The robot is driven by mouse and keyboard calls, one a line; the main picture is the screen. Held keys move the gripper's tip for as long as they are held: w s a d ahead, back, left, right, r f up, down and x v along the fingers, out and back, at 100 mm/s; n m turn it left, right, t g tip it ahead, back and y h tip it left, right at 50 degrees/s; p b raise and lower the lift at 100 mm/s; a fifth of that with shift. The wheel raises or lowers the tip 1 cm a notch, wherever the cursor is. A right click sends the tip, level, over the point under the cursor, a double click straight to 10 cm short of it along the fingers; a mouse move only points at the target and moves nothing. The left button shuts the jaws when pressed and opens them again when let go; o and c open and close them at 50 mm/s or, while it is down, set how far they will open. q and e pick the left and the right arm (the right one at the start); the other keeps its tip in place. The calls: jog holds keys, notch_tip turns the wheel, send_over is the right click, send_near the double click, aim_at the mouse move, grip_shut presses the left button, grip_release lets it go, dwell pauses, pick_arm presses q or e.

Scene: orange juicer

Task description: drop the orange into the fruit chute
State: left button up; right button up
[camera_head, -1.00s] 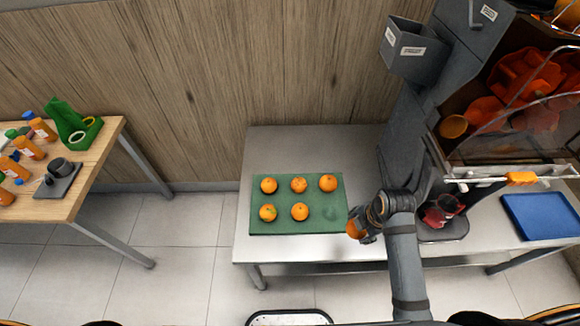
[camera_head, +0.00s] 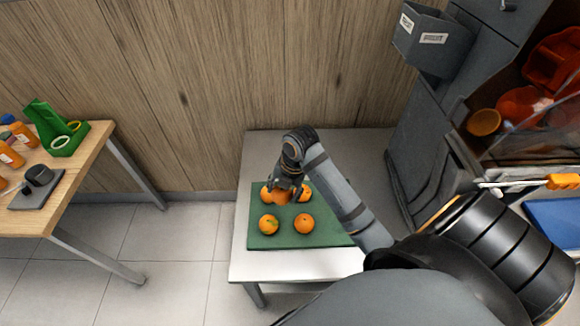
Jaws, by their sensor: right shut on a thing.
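My right gripper (camera_head: 284,186) is shut on an orange (camera_head: 282,197), above the back left part of the green tray (camera_head: 285,242). Parts of two back-row oranges show on either side of it, a left one (camera_head: 265,194) and a right one (camera_head: 305,194). Two front oranges, a left one (camera_head: 268,223) and a right one (camera_head: 303,223), lie clear on the tray. My forearm hides the tray's right side. The fruit chute appears to be the grey open-topped box (camera_head: 436,58) with labels, high on the juicer at upper right. My left gripper is not in view.
The juicer's grey body (camera_head: 425,150) stands right of the tray on the metal table (camera_head: 250,266). A clear cover (camera_head: 520,135) and orange parts are farther right. A wooden table (camera_head: 90,150) with bottles and a green holder (camera_head: 55,130) stands at left.

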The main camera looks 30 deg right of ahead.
jog(key=w+d+f+b, duration=0.2)
jog(key=w+d+b, duration=0.1)
jog(key=w, duration=0.1)
jog(key=w+d+f+n+b, duration=0.1)
jog(key=w+d+f+b, duration=0.2)
jog(key=w+d+b, duration=0.1)
jog(key=w+d+f+n+b, duration=0.1)
jog(key=w+d+f+b, duration=0.2)
jog(key=w, duration=0.3)
jog(key=shift+w+d+f, duration=0.1)
jog(key=shift+w+d, duration=0.05)
jog(key=shift+d, duration=0.35)
jog(key=shift+w+d+f, duration=0.15)
jog(key=shift+w+f, duration=0.15)
jog(key=shift+f, duration=0.1)
pick_arm(q)
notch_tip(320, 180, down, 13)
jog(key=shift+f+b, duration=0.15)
jog(key=shift+b, duration=0.15)
pick_arm(e)
jog(key=shift+w+d+f, duration=0.1)
jog(key=shift+f, duration=1.6)
jog(key=shift+f, duration=0.1)
jog(key=o, duration=1.2)
jog(key=shift+o, duration=0.2)
